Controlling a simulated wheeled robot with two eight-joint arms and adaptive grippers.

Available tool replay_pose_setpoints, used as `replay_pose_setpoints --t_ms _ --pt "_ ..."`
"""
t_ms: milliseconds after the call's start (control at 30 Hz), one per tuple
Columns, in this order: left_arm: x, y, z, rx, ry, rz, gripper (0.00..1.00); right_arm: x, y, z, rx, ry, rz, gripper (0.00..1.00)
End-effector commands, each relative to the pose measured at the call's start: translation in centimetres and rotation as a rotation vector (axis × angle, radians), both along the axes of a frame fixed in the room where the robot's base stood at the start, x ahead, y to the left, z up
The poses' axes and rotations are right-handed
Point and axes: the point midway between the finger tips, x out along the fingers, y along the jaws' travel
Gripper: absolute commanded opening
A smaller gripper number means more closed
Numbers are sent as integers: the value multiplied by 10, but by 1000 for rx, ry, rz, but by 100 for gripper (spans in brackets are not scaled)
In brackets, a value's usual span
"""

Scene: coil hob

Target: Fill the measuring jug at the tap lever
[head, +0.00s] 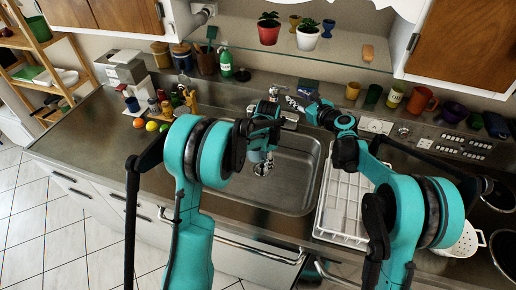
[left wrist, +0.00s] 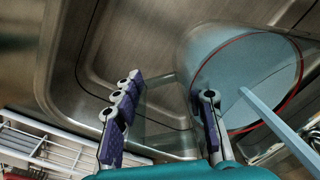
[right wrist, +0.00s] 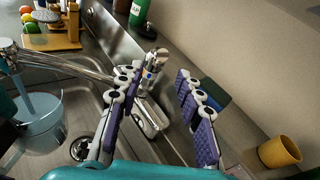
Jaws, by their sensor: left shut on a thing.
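The measuring jug (left wrist: 225,65) is clear, with bluish water inside and a red ring round it. In the head view the jug (head: 257,157) is over the sink, partly hidden. My left gripper (left wrist: 165,112) is shut on its clear wall; the head view also shows this gripper (head: 264,140). A blue water stream (right wrist: 38,102) falls from the tap spout (right wrist: 30,58) into the jug (right wrist: 42,128). The tap lever (right wrist: 153,66) stands beyond my right gripper (right wrist: 155,105), between its open fingers in the picture. In the head view the right gripper (head: 298,104) is beside the tap (head: 275,93).
The sink basin (head: 290,185) lies below the jug. A white dish rack (head: 343,205) stands right of it. A yellow cup (right wrist: 279,152) is close to the right gripper. Fruit, bottles and a soap bottle (head: 225,62) line the counter's left and back.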

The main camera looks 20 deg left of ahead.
Motion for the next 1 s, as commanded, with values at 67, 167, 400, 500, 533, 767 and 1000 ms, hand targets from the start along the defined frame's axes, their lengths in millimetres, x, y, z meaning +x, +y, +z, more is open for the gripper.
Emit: replay_pose_setpoints --t_ms 67,167,400,500,533,767,1000 --pt "0 0 0 1 -1 0 0 0 0 0 0 0 0 36" --pt "0 0 0 1 -1 0 0 0 0 0 0 0 0 36" --pt "-14 -1 0 1 -1 0 0 0 0 -2 0 0 0 36" --pt "-28 -2 0 1 -1 0 0 0 0 -4 0 0 0 36" --pt "-32 -2 0 1 -1 0 0 0 0 -4 0 0 0 36" --pt "-62 -5 0 1 -1 0 0 0 0 -7 0 0 0 36" --pt "-84 -6 0 1 -1 0 0 0 0 -8 0 0 0 36"
